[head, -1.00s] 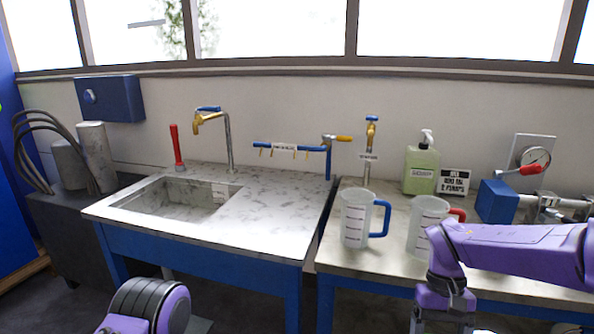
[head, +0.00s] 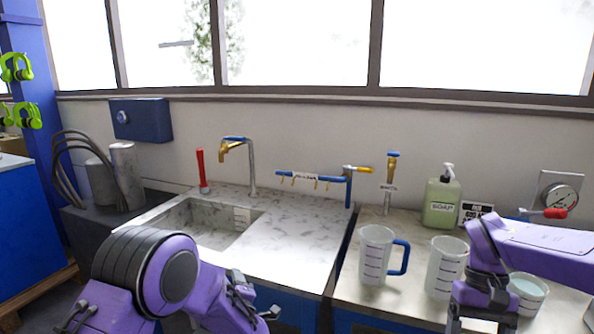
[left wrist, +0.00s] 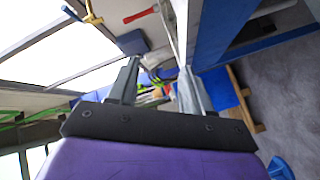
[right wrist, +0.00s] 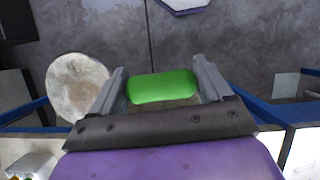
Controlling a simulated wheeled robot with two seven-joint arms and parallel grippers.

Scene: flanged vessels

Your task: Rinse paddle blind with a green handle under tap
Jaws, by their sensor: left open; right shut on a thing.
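The green handle (right wrist: 162,87) sits between the fingers of my right gripper (right wrist: 165,85), which is shut on it. A round, mottled pale disc (right wrist: 78,88) shows just left of the fingers, apparently the plate of the paddle blind; the joint to the handle is hidden by a finger. In the head view my right gripper is low at the right edge of the picture, and the blind is not visible there. The brass tap (head: 232,148) with a blue lever stands behind the sink (head: 248,258). My left gripper (left wrist: 158,80) is open and empty, low in front of the sink.
A red-handled item (head: 201,170) stands at the sink's back left. A blue-handled jug (head: 375,257), another jug (head: 444,268) and a soap bottle (head: 441,205) stand on the right bench. The sink deck's right side is clear.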

